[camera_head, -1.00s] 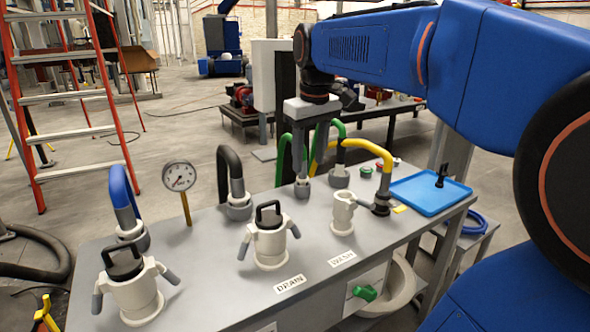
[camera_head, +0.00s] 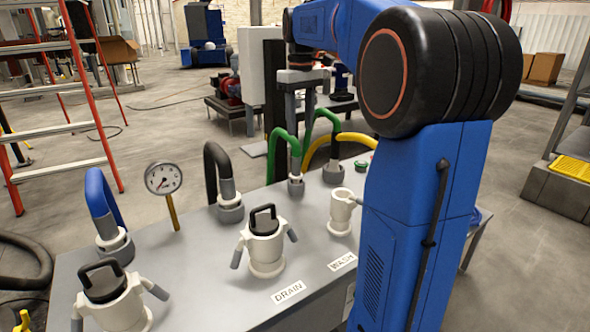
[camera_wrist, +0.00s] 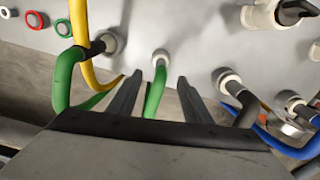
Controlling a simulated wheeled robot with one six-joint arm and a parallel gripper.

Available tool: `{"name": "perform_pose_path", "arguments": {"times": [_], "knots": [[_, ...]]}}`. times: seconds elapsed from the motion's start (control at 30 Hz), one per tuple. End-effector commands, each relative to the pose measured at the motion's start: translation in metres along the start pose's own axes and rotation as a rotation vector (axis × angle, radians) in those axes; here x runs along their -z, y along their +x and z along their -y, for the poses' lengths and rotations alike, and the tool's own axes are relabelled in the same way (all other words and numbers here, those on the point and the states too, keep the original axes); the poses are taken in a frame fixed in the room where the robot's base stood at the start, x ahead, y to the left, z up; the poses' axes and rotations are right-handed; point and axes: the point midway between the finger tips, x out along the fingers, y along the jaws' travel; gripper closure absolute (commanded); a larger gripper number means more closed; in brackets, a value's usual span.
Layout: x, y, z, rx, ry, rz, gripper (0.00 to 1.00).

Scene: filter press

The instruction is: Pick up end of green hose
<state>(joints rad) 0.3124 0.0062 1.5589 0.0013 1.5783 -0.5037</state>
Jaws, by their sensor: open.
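A green hose (camera_head: 280,142) arches up behind the bench and comes down into a grey fitting (camera_head: 296,184) on the bench top. In the wrist view the green hose (camera_wrist: 155,92) runs between my fingers, with its pale fitting (camera_wrist: 161,58) just past the fingertips. My gripper (camera_head: 298,142) points down over this hose, its jaws open on either side of it. The open fingers also show in the wrist view (camera_wrist: 159,76). I cannot tell whether they touch the hose. A second green hose (camera_wrist: 62,80) curves left of the fingers.
A yellow hose (camera_wrist: 80,32) runs close to the second green hose. A black hose (camera_head: 212,158), a blue hose (camera_head: 98,190) and a gauge (camera_head: 163,178) stand left. White DRAIN (camera_head: 265,245) and WASH (camera_head: 341,212) ports stand in front. My arm hides the bench's right end.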

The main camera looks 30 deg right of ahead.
Motion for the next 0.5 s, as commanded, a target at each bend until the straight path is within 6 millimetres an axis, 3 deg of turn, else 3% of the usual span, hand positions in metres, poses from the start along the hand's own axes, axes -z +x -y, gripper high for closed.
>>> {"name": "perform_pose_path", "arguments": {"times": [0.3,0.5], "knots": [[0.000,0.054,0.001,0.000,0.000,0.001,0.55],[0.001,0.069,0.000,-0.001,0.000,-0.001,0.55]]}}
